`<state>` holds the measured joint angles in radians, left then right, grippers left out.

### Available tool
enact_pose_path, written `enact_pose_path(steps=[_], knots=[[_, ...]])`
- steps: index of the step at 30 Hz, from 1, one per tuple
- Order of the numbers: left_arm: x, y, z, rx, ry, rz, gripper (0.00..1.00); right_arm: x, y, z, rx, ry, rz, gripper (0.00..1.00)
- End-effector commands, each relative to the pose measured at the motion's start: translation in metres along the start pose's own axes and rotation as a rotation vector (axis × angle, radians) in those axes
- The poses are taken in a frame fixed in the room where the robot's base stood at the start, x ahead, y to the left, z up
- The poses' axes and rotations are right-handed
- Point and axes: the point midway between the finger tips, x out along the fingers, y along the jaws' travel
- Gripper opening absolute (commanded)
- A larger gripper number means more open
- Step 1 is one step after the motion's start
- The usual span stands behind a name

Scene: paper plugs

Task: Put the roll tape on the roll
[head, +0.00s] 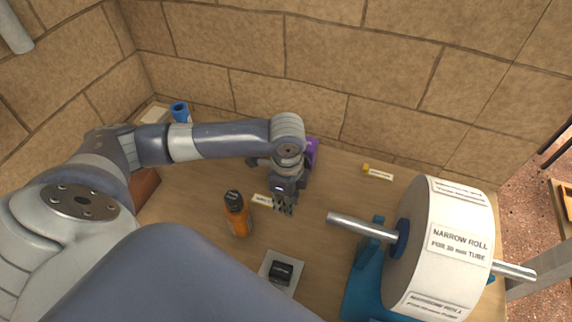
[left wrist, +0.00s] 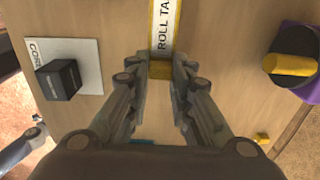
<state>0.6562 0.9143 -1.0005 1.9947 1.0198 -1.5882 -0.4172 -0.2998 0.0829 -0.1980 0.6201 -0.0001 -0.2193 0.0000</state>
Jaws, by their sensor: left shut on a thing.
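The roll tape is a small yellow piece (left wrist: 160,70) between the fingertips of my left gripper in the left wrist view. A white label strip with yellow edges (left wrist: 163,30), reading "ROLL TA", runs away from it along the table. In the head view my left gripper (head: 283,208) points down low over the table, shut on the roll tape, which its fingers mostly hide. The roll (head: 440,250) is a big white paper cylinder on a metal shaft in a blue stand (head: 360,290), to the right of the gripper and apart from it. My right gripper is not in view.
An orange bottle (head: 238,215) stands left of the gripper. A black block (head: 281,272) sits on a white square nearer the front. A purple object (head: 311,150) is behind the gripper. A small yellow piece (head: 366,168) and a label lie near the wall. A blue item (head: 180,112) stands back left.

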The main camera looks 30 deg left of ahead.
Motion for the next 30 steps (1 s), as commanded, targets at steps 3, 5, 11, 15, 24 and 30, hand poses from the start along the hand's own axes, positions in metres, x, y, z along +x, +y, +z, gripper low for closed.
enact_pose_path(steps=[3,5,11,15,24,30], knots=[[-0.020,-0.001,-0.001,0.000,0.001,-0.002,0.09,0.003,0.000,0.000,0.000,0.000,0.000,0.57],[-0.027,0.000,-0.001,0.000,0.001,-0.002,0.09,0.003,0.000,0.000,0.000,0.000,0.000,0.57],[-0.037,0.000,0.000,0.000,0.000,0.001,0.09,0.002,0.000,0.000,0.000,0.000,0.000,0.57],[-0.051,0.000,0.000,0.000,0.001,0.000,0.09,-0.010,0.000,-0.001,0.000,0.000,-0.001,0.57],[-0.121,0.000,0.000,0.001,0.001,0.000,0.09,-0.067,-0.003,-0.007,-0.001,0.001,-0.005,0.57],[-0.158,0.000,0.000,0.000,0.000,-0.001,0.09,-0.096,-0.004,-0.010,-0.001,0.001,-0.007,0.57]])
